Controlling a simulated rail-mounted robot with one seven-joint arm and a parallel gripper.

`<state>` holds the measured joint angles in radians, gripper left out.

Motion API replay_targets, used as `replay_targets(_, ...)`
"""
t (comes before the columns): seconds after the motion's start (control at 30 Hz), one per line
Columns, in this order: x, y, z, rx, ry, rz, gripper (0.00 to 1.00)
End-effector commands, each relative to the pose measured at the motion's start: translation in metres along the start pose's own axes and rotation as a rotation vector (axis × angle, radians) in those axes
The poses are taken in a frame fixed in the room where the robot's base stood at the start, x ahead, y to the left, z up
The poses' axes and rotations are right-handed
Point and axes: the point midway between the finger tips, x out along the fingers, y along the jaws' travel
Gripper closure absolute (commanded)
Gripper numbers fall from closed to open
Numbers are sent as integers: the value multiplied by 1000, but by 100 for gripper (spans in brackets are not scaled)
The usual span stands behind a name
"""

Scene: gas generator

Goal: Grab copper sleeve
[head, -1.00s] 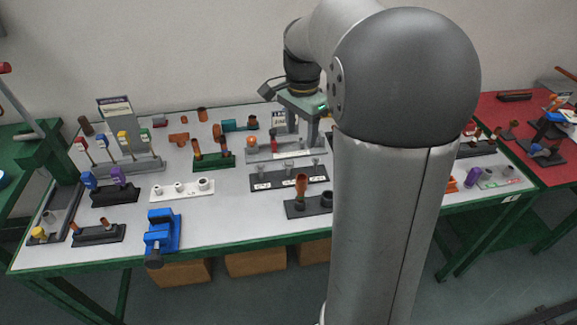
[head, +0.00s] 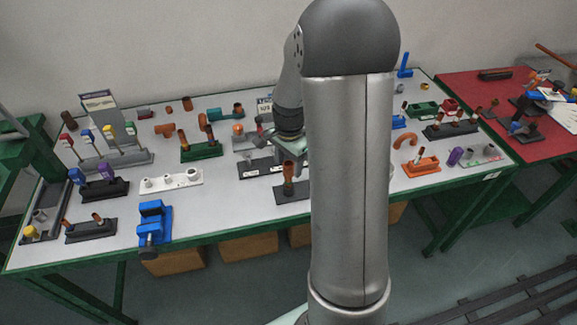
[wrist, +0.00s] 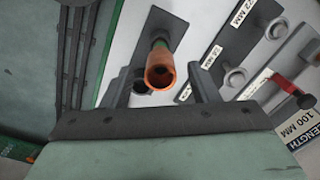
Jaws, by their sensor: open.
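The copper sleeve (wrist: 160,72) stands on a dark holder (wrist: 168,24) and points up at the camera in the wrist view. Its open round end faces me. In the head view the copper sleeve (head: 288,172) stands on the dark holder (head: 281,195), just in front of my gripper (head: 303,152), which is partly hidden by my arm. In the wrist view my gripper (wrist: 159,84) is open, with one finger on each side of the sleeve. A gap shows between the sleeve and each finger, so it is not gripped. I cannot tell the remaining height difference.
A dark rack with labelled grey pegs (wrist: 233,78) is close on the right in the wrist view. A red clamp-like part (wrist: 290,87) is farther right. In the head view a white block with sleeves (head: 170,182) and a blue vise (head: 151,224) stand to the left.

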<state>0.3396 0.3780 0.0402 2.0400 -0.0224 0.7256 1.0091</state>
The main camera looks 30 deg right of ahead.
Motion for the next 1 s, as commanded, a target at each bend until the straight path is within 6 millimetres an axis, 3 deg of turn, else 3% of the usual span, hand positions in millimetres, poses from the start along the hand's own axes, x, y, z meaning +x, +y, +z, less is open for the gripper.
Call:
replay_targets(0.13,14,0,0,-1,0,0,45)
replay_targets(0.37,16,-1,0,-2,1,-1,45)
replay_targets(0.57,16,-1,0,-1,1,-2,94)
replay_targets(1.0,8,-1,0,-1,3,-3,94)
